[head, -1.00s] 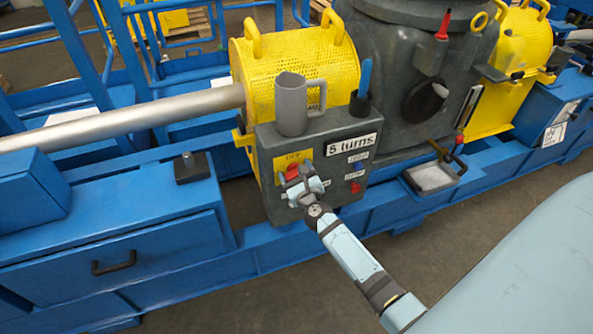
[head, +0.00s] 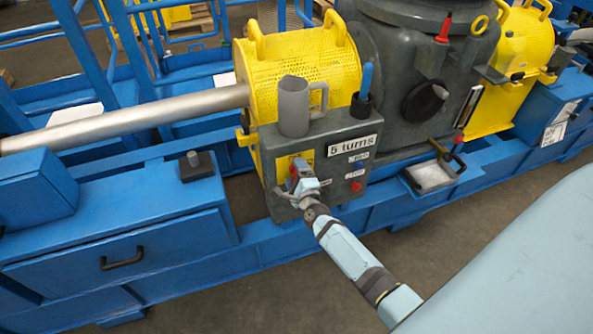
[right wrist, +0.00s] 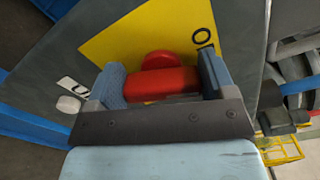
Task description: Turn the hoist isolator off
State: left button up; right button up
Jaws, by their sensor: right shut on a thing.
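The isolator is a red rotary handle (right wrist: 160,84) on a yellow plate (right wrist: 128,42) on the front of a grey control box (head: 352,143). My right gripper (head: 298,176) is at this plate and covers most of the handle in the head view. In the right wrist view its two blue-grey fingers (right wrist: 161,76) stand on either side of the red handle and are shut on it. A letter "O" shows on the plate, and the rest of the lettering is hidden. My left gripper is not in view.
A grey jug (head: 294,105) and a blue-handled tool in a black holder (head: 361,100) stand on top of the box. A "5 turns" label (head: 353,146), a blue button (head: 358,165) and a red button (head: 356,186) sit right of the gripper.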

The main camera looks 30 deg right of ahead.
jog(key=shift+f+n+p, duration=0.15)
jog(key=shift+n+p, duration=0.45)
jog(key=shift+n, duration=1.2)
jog(key=o, duration=0.9)
jog(key=v, duration=1.4)
jog(key=shift+w+a, duration=0.1)
